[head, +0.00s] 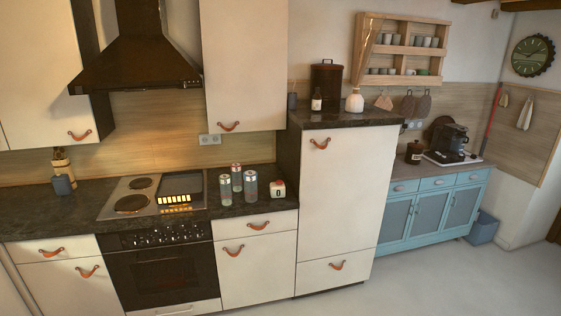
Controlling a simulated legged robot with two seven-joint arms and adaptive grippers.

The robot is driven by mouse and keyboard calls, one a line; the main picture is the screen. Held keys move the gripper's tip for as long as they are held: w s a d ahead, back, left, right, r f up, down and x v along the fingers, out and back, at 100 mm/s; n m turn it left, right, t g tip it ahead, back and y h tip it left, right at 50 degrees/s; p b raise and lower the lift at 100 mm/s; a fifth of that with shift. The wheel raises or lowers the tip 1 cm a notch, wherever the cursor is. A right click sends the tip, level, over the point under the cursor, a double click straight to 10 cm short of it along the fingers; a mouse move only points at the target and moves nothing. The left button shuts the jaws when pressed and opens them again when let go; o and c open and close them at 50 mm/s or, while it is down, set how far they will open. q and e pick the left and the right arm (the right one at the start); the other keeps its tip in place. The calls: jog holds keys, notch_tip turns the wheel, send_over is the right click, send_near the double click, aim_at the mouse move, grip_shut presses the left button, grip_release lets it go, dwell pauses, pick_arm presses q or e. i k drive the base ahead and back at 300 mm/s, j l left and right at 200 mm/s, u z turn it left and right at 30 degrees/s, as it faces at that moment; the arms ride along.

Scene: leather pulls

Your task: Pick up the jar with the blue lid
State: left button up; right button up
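Three slim jars stand upright close together on the dark countertop (222,213), right of the cooktop. The left jar (225,191) and the right jar (251,188) have pale lids whose exact tint I cannot make out. The rear middle jar (237,180) has a reddish lid. No lid reads clearly as blue at this size. Neither of my grippers is in the head view.
A small white timer-like box (278,189) sits right of the jars. The cooktop (148,196) is to their left, and a tall white cabinet (338,200) rises to their right. A range hood (137,62) hangs above the cooktop. The floor (440,285) at right is clear.

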aim_at(250, 176)
jog(key=i+z, duration=0.45)
jog(key=i, duration=1.5)
